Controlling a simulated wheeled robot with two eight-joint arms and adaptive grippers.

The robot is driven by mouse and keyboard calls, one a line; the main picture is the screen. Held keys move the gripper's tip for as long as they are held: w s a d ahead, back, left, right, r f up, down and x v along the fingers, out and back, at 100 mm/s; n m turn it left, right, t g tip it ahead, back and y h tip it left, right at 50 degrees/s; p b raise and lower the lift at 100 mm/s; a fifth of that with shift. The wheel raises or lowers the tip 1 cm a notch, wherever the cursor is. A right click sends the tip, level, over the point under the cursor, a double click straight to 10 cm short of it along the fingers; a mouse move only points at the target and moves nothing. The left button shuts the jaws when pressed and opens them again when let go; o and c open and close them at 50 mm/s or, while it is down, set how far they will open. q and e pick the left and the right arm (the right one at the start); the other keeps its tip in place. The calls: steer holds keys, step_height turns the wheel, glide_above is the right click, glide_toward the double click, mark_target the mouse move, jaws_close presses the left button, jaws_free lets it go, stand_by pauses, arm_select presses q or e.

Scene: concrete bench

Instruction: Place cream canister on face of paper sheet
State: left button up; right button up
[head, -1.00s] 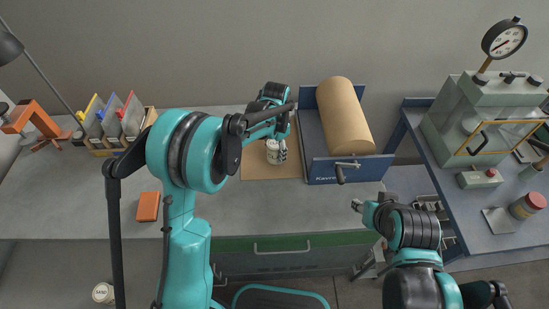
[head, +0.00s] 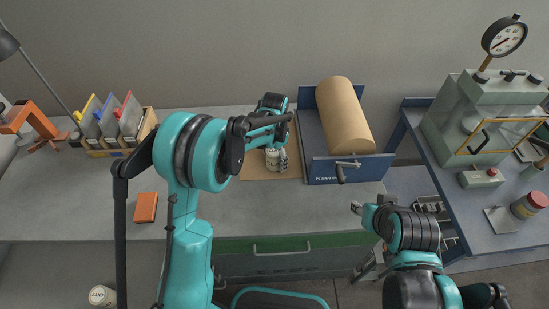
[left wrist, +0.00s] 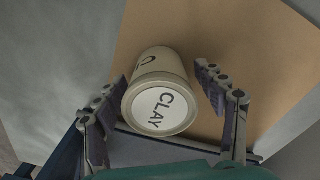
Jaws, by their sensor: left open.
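The cream canister (head: 271,158), with CLAY on its lid, stands on the brown paper sheet (head: 255,172) on the bench. In the left wrist view the canister (left wrist: 160,105) lies between the fingers of my left gripper (left wrist: 168,112), with brown sheet (left wrist: 265,60) around much of it. My left gripper also shows in the head view (head: 281,158), at the canister. It is open, with a visible gap between the right finger and the canister. My right gripper (head: 357,208) is away from the sheet, over the bench's front right; its jaw state is unclear.
A blue dispenser with a brown paper roll (head: 345,115) stands right of the sheet. An orange block (head: 146,207) lies to the left. A file rack (head: 112,130) is at the back left. Another pale canister, marked SAND (head: 102,296), is at the lower left. The front middle bench is clear.

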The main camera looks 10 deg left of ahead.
arm_select(q)
steer(key=shift+r, duration=0.35)
step_height(320, 180, up, 12)
steer(key=p, duration=0.4)
steer(key=shift+f, duration=0.25)
steer(key=s+a+r+n+t, duration=0.25)
steer(key=s+r, duration=0.25)
steer(key=s, duration=0.3)
steer(key=s+a+r+n+t, duration=0.25)
steer(key=s+a+r, duration=0.2)
steer(key=s, duration=0.35)
steer(key=s+a+f+n+t, duration=0.2)
steer(key=s+n, duration=0.2)
steer(key=s, duration=0.4)
